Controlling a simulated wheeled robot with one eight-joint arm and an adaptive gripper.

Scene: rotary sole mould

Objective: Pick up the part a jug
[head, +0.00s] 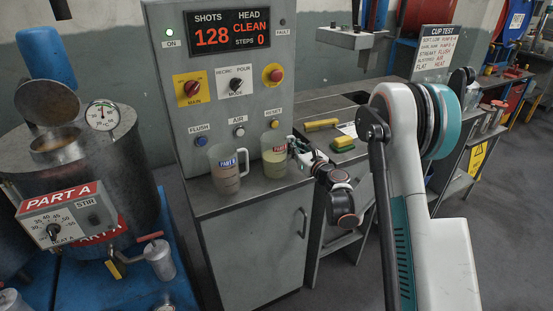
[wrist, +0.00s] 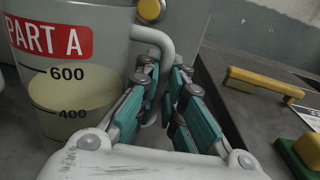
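The part A jug (wrist: 75,85) is a clear jug with a red PART A label, level marks and pale yellow liquid. In the head view the jug (head: 275,165) stands upright on the grey cabinet top. Its handle (wrist: 166,62) faces my gripper. My gripper (wrist: 165,75) is at the jug's right side, with one finger on each side of the handle; it also shows in the head view (head: 297,148). The gap between the fingers is narrow, and I cannot tell whether they press on the handle.
A second jug (head: 224,172) with a blue label stands just left. The control panel (head: 232,80) rises close behind. A yellow bar (head: 321,125) and a green-yellow sponge (head: 343,144) lie on the bench to the right. The Part A tank (head: 80,170) stands at the left.

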